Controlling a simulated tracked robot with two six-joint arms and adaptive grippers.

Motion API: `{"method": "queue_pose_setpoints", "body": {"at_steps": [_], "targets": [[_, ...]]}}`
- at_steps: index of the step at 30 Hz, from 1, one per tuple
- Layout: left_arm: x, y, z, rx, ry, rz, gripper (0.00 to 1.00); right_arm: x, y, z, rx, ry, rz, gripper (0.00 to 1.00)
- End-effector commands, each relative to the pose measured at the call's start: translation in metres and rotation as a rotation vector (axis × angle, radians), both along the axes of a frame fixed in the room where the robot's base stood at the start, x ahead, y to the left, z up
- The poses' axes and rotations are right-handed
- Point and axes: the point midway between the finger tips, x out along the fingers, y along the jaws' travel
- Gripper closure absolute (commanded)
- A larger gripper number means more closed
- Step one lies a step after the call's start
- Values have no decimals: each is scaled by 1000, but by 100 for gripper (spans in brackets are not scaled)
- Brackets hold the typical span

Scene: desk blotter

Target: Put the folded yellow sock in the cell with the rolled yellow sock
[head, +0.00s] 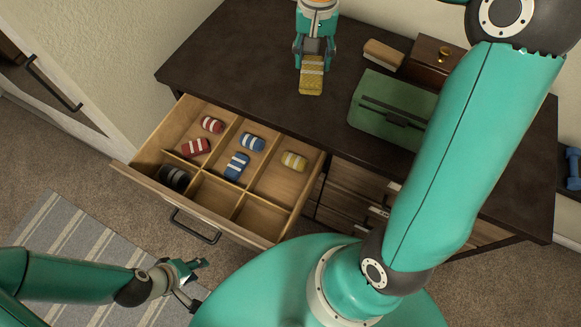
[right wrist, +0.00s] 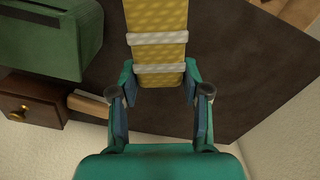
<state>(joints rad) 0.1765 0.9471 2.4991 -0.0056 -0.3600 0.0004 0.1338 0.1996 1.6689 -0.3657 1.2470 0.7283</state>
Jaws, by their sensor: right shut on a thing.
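The folded yellow sock (head: 311,82), with pale stripes, is held between the fingers of my right gripper (head: 313,60), over the dark desk top behind the drawer. The right wrist view shows the sock (right wrist: 158,22) between the two fingers of the right gripper (right wrist: 160,75). The rolled yellow sock (head: 293,161) lies in the back right cell of the open drawer (head: 215,226), with bare floor in front of it. My left gripper (head: 193,281) is open and empty, low in front of the drawer, above the striped rug.
Rolled and folded red socks (head: 195,147) share the back left cell; blue socks (head: 237,166) share the back middle one. Dark socks (head: 174,178) lie front left. A green case (head: 390,108), a brush (head: 383,54) and a small wooden box (head: 432,62) stand right on the desk.

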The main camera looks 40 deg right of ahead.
Motion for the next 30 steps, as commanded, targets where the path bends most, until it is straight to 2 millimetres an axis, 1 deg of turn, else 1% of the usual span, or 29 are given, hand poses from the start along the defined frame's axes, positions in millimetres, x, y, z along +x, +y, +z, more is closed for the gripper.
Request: {"method": "queue_pose_setpoints", "body": {"at_steps": [1, 9, 12, 15, 18, 21, 26, 29, 30], "targets": [[0, 0, -29, 0, 0, 0, 60, -4, 15, -27, -1, -1, 47, 77], [0, 0, -96, 0, -1, 0, 60, -25, 75, -87, -1, -2, 237, 77], [0, 0, -120, 0, -1, 0, 60, -32, 94, -106, -1, -2, 297, 77], [0, 0, -140, 0, -1, 0, 60, -37, 110, -120, -1, -3, 346, 77], [0, 0, -156, 0, -1, 0, 60, -40, 122, -130, 0, -2, 384, 77], [0, 0, -166, 0, -1, 0, 60, -40, 131, -134, -1, -2, 411, 77], [0, 0, -174, 0, -1, 0, 60, -41, 138, -140, -1, 1, 432, 77], [0, 0, -179, 0, -1, 0, 60, -41, 139, -152, -1, 4, 435, 77], [0, 0, -181, 0, -1, 0, 60, -41, 139, -160, 0, 5, 435, 77]]}}
